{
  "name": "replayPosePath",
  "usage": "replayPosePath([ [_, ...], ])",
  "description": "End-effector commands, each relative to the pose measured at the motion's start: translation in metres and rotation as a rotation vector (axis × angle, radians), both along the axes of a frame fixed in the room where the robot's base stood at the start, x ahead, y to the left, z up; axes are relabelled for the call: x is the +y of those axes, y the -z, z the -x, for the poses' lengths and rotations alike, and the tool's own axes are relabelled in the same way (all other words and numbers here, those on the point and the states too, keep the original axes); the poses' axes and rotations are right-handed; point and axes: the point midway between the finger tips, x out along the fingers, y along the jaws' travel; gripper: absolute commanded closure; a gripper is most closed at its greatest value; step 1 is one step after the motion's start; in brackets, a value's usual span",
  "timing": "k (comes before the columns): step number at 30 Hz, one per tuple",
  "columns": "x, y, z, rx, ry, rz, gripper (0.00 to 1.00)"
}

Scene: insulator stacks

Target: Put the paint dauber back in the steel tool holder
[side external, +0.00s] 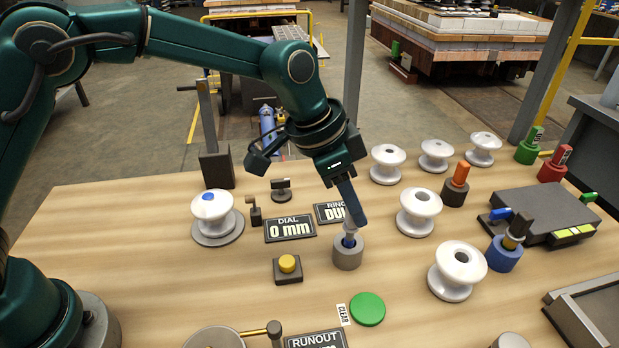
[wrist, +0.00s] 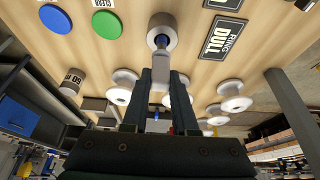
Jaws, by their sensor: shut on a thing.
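The paint dauber, with a pale body and blue end (side external: 349,241), is held upright, slightly tilted, in my gripper (side external: 357,219). My gripper's fingers are shut on its upper part. The grey steel tool holder (side external: 347,259) stands directly below, and the dauber's blue lower end is at its mouth, apparently inside. In the wrist view the dauber (wrist: 160,42) reaches from between my fingers (wrist: 160,75) into the holder's opening (wrist: 164,22). How deep it sits is hidden.
A white insulator with a blue mark (side external: 211,206) sits on a round stand at left. White insulators (side external: 418,212) (side external: 457,270) stand at right. A yellow button (side external: 287,264), green disc (side external: 367,309), orange-handled tool (side external: 460,174) and blue holder (side external: 502,256) are nearby.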

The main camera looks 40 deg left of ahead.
Motion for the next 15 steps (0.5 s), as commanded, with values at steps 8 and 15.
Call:
replayPosePath([
  [8,0.000,0.007,0.000,0.001,0.000,-0.001,1.00],
  [15,0.000,0.013,0.000,0.001,0.000,-0.001,1.00],
])
